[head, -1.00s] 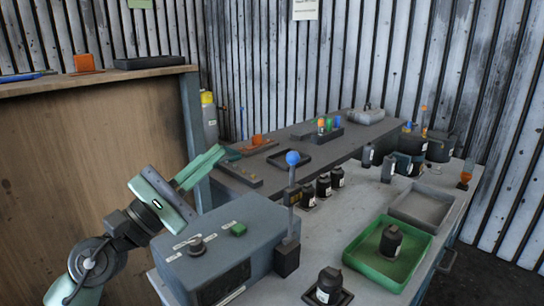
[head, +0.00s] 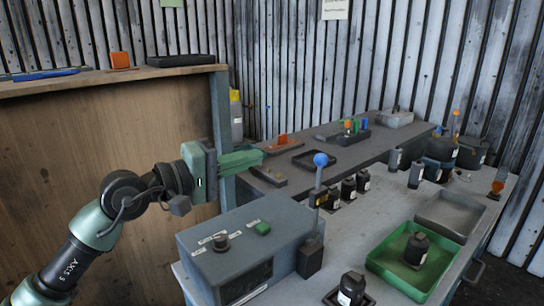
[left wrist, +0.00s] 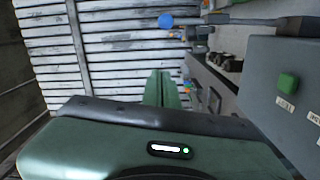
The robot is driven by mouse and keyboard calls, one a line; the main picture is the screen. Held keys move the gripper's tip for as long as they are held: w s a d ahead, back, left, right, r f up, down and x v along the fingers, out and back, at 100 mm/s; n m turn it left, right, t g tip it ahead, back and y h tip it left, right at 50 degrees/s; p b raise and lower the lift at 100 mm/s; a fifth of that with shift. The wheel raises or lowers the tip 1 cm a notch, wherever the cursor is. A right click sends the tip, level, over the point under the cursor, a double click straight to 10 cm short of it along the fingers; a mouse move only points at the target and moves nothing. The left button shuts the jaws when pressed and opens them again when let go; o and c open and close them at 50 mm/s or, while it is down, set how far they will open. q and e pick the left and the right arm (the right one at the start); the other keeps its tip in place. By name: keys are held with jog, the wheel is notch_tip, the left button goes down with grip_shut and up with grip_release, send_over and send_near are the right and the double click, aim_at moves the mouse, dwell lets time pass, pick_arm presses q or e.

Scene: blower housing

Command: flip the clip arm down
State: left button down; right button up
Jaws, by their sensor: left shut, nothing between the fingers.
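An upright arm with a blue ball (head: 320,159) on top stands at the right end of a grey box (head: 215,268); I take it for the clip arm. Its foot is a dark block (head: 310,258). My left gripper (head: 260,157) is shut and empty, pointing right above and behind the box, left of the ball and apart from it. In the left wrist view, the shut green fingers (left wrist: 163,88) point ahead. The blue ball (left wrist: 165,20) shows beyond them near the top, and the box (left wrist: 262,65) is at the right. My right gripper is not in view.
The box carries a green button (head: 263,228) and a dark knob (head: 221,240). Black bottles (head: 348,188) stand right of the arm. A green tray (head: 440,268) with a dark bottle lies at the right. A wooden-sided bench (head: 100,150) is behind my left arm.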

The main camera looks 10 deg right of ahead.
pick_arm(q)
jog(key=w+d+p, duration=0.1)
jog(key=d+p, duration=0.4)
jog(key=d, duration=0.5)
jog(key=shift+w+d+f, duration=0.3)
jog(key=shift+w+f, duration=0.05)
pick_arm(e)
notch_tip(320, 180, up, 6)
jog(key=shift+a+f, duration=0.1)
pick_arm(q)
jog(key=shift+f, duration=0.1)
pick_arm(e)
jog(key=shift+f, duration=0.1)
